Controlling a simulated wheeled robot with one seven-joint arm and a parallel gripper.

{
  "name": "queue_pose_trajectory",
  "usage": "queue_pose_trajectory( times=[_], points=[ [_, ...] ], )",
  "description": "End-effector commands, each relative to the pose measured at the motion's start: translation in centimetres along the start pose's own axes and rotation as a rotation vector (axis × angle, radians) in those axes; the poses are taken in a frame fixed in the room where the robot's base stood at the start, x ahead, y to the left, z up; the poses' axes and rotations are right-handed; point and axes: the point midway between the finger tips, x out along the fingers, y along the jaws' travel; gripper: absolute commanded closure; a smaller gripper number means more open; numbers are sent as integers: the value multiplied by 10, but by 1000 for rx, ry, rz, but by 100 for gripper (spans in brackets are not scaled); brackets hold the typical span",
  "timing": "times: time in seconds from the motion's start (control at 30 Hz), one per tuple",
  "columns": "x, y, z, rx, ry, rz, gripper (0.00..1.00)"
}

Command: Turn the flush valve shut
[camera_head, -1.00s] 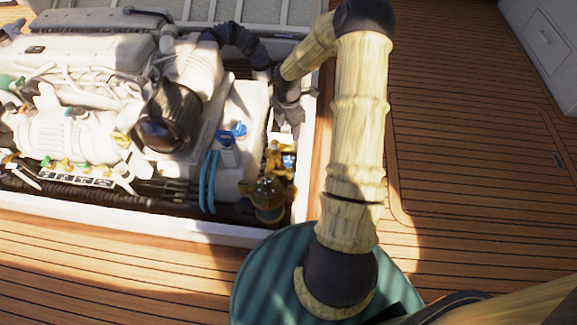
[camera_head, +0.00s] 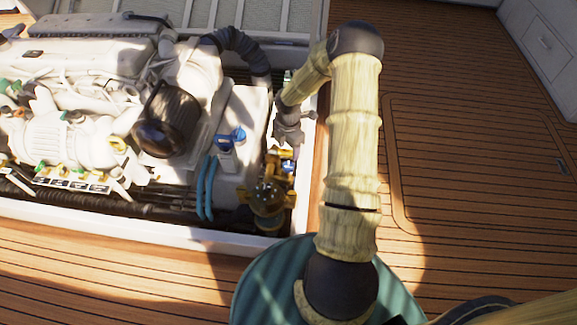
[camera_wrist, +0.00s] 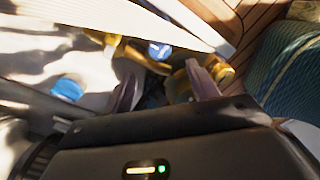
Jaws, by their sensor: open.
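A brass fitting with a small blue part (camera_head: 289,167), which looks like the flush valve, sits low in the right end of the hatch. My gripper (camera_head: 291,152) points down just above it in the head view. In the wrist view the two purple-grey fingers (camera_wrist: 165,88) are spread apart with nothing held between them. A round blue piece (camera_wrist: 160,50) shows beyond the fingers, and brass metal (camera_wrist: 226,73) shows by the right finger. Whether a finger touches the brass cannot be told. The valve's handle is partly hidden and its setting is unclear.
A round brass strainer (camera_head: 267,198) stands close in front of the fitting. A white tank with a blue cap (camera_head: 237,134) is to the left, beside the engine (camera_head: 75,140). The white hatch rim (camera_head: 306,190) borders the right side. Open wooden deck (camera_head: 450,110) lies right.

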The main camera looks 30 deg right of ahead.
Motion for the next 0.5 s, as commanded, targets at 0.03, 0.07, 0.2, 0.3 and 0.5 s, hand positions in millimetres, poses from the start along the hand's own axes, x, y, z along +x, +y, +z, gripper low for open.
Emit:
queue_pose_trajectory(
  times=[0.03, 0.07, 0.2, 0.3, 0.5],
  points=[
    [14, 0, 0, -2, 0, -2, 41],
    [19, 0, 0, -2, 0, -1, 41],
    [44, 0, 0, -1, 0, 0, 41],
    [62, 0, 0, -1, 0, -1, 41],
    [87, 0, 0, 0, -1, 0, 41]
  ],
)
